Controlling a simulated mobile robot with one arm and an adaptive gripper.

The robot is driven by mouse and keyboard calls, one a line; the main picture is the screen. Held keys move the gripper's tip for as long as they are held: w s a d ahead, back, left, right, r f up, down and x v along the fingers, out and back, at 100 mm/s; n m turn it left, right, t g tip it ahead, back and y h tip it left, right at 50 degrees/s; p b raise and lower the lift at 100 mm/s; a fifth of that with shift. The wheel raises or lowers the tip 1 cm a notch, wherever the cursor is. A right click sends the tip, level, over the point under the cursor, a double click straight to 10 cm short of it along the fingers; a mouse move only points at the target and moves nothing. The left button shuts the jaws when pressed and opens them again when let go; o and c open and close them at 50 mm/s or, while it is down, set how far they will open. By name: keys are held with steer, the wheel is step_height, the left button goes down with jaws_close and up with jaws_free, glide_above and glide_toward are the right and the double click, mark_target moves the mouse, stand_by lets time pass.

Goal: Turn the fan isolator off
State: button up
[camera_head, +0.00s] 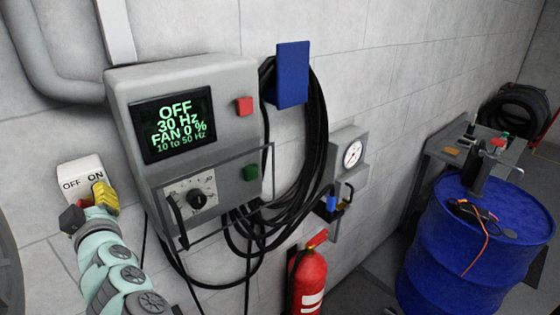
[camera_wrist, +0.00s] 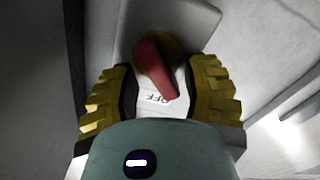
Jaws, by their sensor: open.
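The fan isolator (camera_head: 80,168) is a pale box on the wall at the left of the head view, marked OFF on its left and ON on its right. In the wrist view the isolator's red handle (camera_wrist: 154,66) lies between the two yellow fingers of my gripper (camera_wrist: 160,80), slanted, beside the OFF lettering. The fingers are apart, with a visible gap on each side of the handle.
A grey control box (camera_head: 228,72) with a screen reading OFF, 30 Hz, FAN 0 % stands close right of my gripper. Black cables (camera_head: 318,130) hang beyond it. A red extinguisher (camera_head: 308,280) and a blue drum (camera_head: 440,260) stand further right.

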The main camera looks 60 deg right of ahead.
steer(key=m+p, duration=0.2)
steer(key=r+m+p, duration=0.1)
steer(key=p, duration=0.2)
steer(key=shift+d+m, duration=0.2)
steer(key=shift+m, duration=0.2)
steer(key=m+p, duration=0.1)
steer(key=p, duration=0.3)
steer(key=shift+s+d+f+p, duration=0.1)
steer(key=shift+d+p, duration=0.05)
steer(key=shift+p, duration=0.2)
steer(key=shift+m+p, duration=0.3)
steer(key=shift+p, duration=0.25)
steer(key=p, duration=0.2)
steer(key=shift+d+f+m+p, duration=0.1)
steer(key=shift+m+p, duration=0.2)
steer(key=shift+p, duration=0.6)
